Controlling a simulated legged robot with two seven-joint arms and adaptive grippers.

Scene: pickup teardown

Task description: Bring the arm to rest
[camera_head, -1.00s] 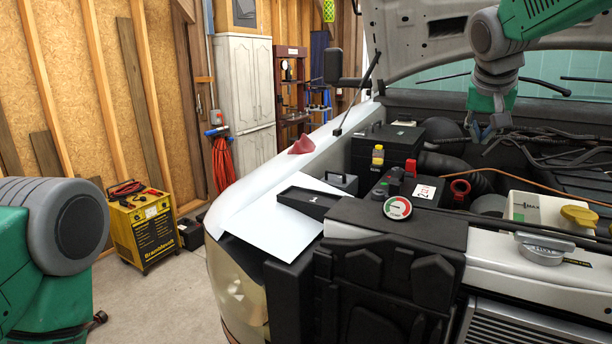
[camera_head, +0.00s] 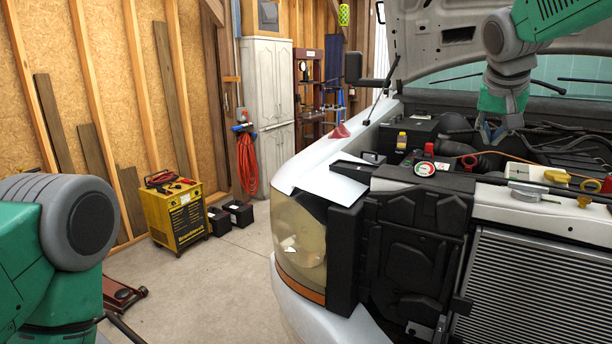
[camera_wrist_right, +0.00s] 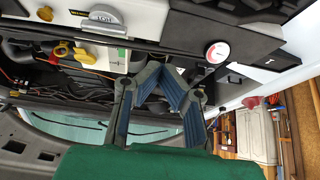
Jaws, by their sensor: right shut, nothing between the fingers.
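My right arm comes in from the top right in the head view. Its gripper (camera_head: 499,137) hangs over the engine bay, apart from the parts below it as far as I can see. In the right wrist view the fingers (camera_wrist_right: 163,72) are shut with nothing held between them. My left arm shows only as a green and grey section at the left edge of the head view. Its gripper is out of the picture.
The pickup's radiator (camera_head: 535,285) and headlight (camera_head: 300,240) face me under the raised hood (camera_head: 425,45). A yellow charger (camera_head: 175,215) and red jack (camera_head: 122,293) stand left, with bare floor between.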

